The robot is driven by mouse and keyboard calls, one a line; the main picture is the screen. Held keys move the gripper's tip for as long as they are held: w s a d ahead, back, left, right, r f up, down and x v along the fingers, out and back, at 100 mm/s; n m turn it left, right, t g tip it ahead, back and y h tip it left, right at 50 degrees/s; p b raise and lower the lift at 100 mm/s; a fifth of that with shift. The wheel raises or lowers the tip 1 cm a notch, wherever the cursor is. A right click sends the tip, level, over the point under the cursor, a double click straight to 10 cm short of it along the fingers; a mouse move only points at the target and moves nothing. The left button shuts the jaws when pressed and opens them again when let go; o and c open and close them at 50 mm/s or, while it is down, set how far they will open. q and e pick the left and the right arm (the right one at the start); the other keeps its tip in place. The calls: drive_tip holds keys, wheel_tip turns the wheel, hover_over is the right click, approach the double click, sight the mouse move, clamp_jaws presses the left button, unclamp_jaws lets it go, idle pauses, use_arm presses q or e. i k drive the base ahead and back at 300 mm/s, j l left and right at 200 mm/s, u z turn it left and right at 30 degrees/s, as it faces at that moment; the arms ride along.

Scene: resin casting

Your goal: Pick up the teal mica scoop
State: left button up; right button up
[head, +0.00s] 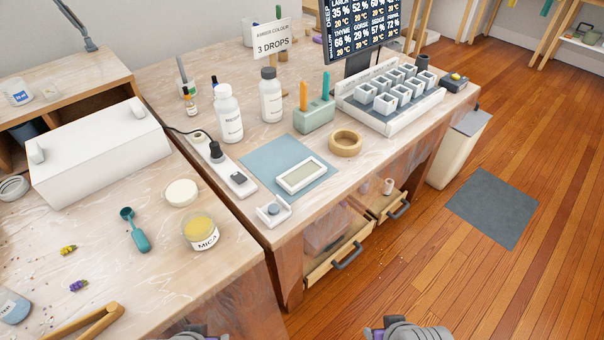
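The teal mica scoop (139,238) lies on the left wooden table, its round bowl at the upper left and its broad teal end toward the lower right. It is beside a clear jar of yellow powder labelled MICA (201,234), apart from it. A round cream lid (181,193) lies behind the jar. My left gripper (192,333) barely shows at the bottom edge, nearer to me than the scoop and apart from it. My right gripper (408,330) shows at the bottom, right of the tables. Fingertips of both are out of view or unclear.
Wooden tongs (95,322) lie at the front left of the same table. A white box-like machine (100,155) stands behind the scoop. The other table holds bottles, a blue mat (262,165) and a tray of moulds (392,98). Drawers (340,255) stand open below it.

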sight(142, 244)
drive_tip(key=k+l+u, duration=0.1)
drive_tip(key=u, duration=1.25)
